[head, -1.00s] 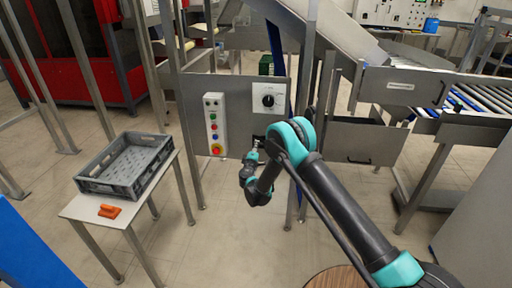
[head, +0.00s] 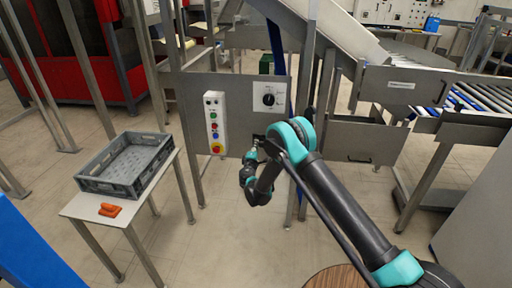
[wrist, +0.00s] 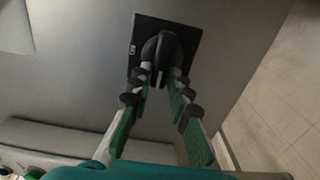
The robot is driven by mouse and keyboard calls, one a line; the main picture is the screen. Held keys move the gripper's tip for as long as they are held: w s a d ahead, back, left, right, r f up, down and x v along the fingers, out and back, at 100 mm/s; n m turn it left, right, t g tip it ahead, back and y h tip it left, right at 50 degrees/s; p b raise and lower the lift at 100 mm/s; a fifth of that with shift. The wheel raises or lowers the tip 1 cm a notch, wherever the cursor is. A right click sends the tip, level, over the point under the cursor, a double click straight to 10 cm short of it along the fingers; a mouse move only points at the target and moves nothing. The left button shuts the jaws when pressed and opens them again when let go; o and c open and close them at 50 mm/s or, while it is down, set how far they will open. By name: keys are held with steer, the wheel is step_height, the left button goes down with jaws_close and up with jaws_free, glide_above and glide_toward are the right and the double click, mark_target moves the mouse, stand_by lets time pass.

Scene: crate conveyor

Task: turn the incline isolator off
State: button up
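In the head view, a white switch box with a black rotary knob (head: 268,98) is on the grey panel under the conveyor's incline. My gripper (head: 256,142) is below this box, at the panel's lower edge, partly hidden by my arm. In the wrist view, a dark square plate (wrist: 189,38) carries a black knob (wrist: 160,48). My gripper's fingers (wrist: 161,80) are apart, one on each side of the knob's near end. Contact with the knob cannot be made out. The knob's setting is not readable. I cannot tell whether this is the white box's knob.
A control strip with coloured buttons (head: 214,122) is left of the switch box. A grey crate (head: 103,186) and an orange object (head: 109,210) are on a small table at the left. A roller conveyor (head: 470,101) is at the right. The floor below the panel is clear.

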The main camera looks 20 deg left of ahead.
steer(key=o, duration=0.3)
steer(key=shift+o, duration=0.2)
steer(key=v, duration=0.7)
steer(key=shift+s, duration=0.25)
stand_by(0.3)
